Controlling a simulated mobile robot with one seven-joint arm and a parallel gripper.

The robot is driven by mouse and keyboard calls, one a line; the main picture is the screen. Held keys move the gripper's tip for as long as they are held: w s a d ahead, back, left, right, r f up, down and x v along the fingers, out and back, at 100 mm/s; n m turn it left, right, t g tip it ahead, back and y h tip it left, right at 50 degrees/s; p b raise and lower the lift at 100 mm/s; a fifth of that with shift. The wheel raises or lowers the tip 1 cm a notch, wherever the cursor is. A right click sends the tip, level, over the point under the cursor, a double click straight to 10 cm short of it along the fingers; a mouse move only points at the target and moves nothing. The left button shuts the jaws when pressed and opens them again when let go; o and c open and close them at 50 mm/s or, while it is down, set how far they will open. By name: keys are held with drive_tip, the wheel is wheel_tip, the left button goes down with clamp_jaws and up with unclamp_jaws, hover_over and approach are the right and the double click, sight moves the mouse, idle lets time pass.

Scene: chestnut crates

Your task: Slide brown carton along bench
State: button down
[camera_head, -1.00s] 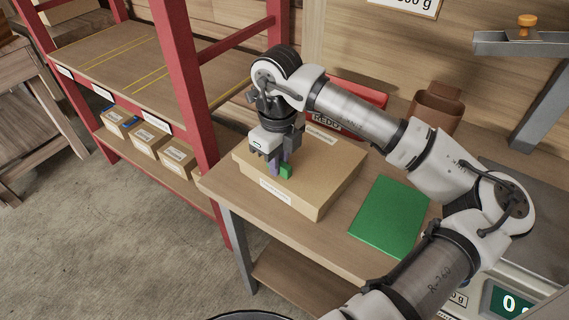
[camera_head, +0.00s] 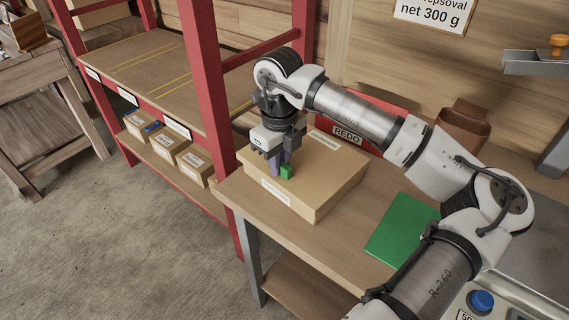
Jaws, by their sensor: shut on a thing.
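The brown carton (camera_head: 335,172) is a low closed box with white labels. It sits flat on the wooden bench (camera_head: 350,236), close to the bench's left end. My gripper (camera_head: 281,171) points down over the left part of the carton and is shut on it. Purple and green show at the fingertips. The exact contact is too small to make out, and my gripper and wrist hide part of the carton's top.
A red bin marked REDO (camera_head: 347,134) stands behind the carton. A green sheet (camera_head: 398,227) lies to its right. A red rack (camera_head: 208,80) stands just past the bench's left end, with several small boxes on its lower shelf. A brown holder (camera_head: 462,125) is at the back right.

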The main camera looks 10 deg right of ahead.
drive_tip(key=c, duration=1.3)
unclamp_jaws()
drive_tip(key=shift+f, duration=0.1)
